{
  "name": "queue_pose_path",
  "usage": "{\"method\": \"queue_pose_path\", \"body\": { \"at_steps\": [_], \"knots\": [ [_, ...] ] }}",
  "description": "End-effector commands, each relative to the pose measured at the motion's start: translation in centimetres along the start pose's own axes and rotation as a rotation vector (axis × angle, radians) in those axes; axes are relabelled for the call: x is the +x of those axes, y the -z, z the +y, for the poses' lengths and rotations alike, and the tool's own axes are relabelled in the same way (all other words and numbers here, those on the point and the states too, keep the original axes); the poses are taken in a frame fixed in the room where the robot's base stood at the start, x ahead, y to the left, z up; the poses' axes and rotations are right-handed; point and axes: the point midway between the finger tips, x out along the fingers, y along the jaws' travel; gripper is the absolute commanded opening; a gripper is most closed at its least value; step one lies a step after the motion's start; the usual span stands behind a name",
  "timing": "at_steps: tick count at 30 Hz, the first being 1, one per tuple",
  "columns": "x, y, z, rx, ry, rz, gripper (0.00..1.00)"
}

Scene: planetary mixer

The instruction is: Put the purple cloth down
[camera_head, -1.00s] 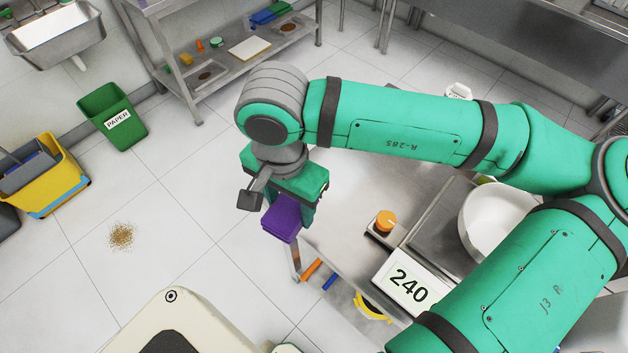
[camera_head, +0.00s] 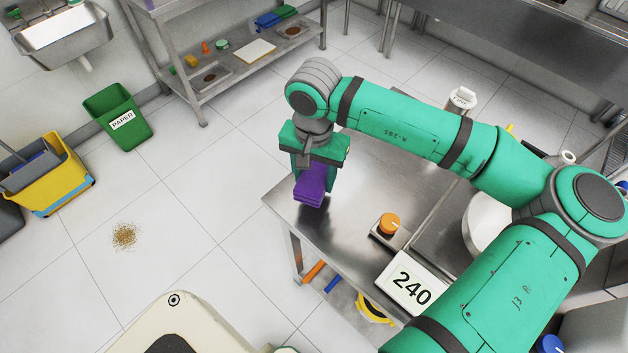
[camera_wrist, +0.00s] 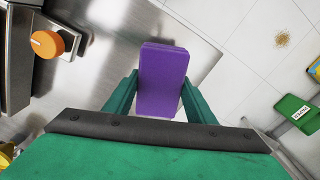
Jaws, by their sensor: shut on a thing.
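The purple cloth (camera_head: 310,187) is a folded block held between the fingers of my gripper (camera_head: 317,172). In the wrist view the cloth (camera_wrist: 163,78) sits between the two green fingers of my gripper (camera_wrist: 160,95). The cloth is over the left part of the steel table (camera_head: 340,231), near its edge. I cannot tell for sure whether its underside touches the table top. The side of the cloth behind the near finger is hidden in the head view.
On the table, an orange knob (camera_head: 389,223) sits on a small box, near a display reading 240 (camera_head: 411,288). A white bowl (camera_head: 482,222) is partly behind my arm. Bare steel lies around the cloth. Orange and blue items are on the shelf below.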

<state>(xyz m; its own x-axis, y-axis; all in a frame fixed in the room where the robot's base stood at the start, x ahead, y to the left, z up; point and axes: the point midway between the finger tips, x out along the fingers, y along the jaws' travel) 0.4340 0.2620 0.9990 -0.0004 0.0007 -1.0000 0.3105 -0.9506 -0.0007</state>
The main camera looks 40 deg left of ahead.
Motion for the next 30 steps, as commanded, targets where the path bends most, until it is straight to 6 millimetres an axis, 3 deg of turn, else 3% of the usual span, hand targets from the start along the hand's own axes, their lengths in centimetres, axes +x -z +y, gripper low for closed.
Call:
{"method": "queue_pose_path", "body": {
  "at_steps": [3, 11, 18, 30],
  "knots": [
    [1.4, 1.0, -0.5, 0.0, 0.0, -0.001, 0.32],
    [2.6, 2.0, -0.8, 0.002, 0.0, -0.001, 0.32],
    [5.7, 2.2, -0.9, 0.002, -0.001, -0.001, 0.32],
    [6.2, 2.3, -0.8, 0.002, -0.001, 0.0, 0.32]
  ]
}}
